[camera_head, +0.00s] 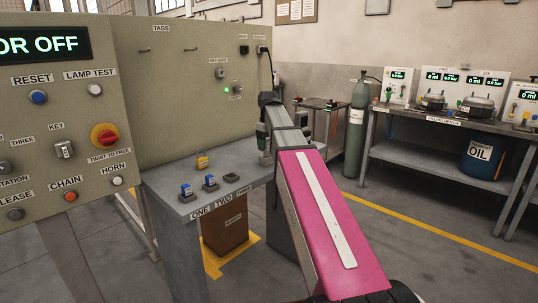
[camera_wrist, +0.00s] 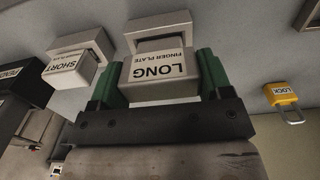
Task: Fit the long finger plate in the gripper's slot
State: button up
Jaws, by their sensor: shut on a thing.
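In the wrist view the long finger plate (camera_wrist: 160,68) is a pale grey block with an upside-down LONG label. My gripper (camera_wrist: 158,84) has its two green fingers on either side of this block, shut on it. A pale grey holder (camera_wrist: 147,27) stands directly behind the block; I cannot tell whether the block still sits in it. The short finger plate (camera_wrist: 72,70) is at the left by a similar holder (camera_wrist: 80,43). In the head view my gripper (camera_head: 263,141) points down at the bench's far right end; the plate there is too small to make out.
A yellow padlock (camera_wrist: 280,94) lies right of my gripper. The bench (camera_head: 171,177) also carries blue-topped pieces (camera_head: 186,191) and an empty dark holder (camera_head: 231,178). A grey control panel (camera_head: 184,105) rises behind the bench. A brown bin (camera_head: 225,232) stands below.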

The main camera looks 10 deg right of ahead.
aim_at(269, 140)
jog(key=shift+r, duration=1.6)
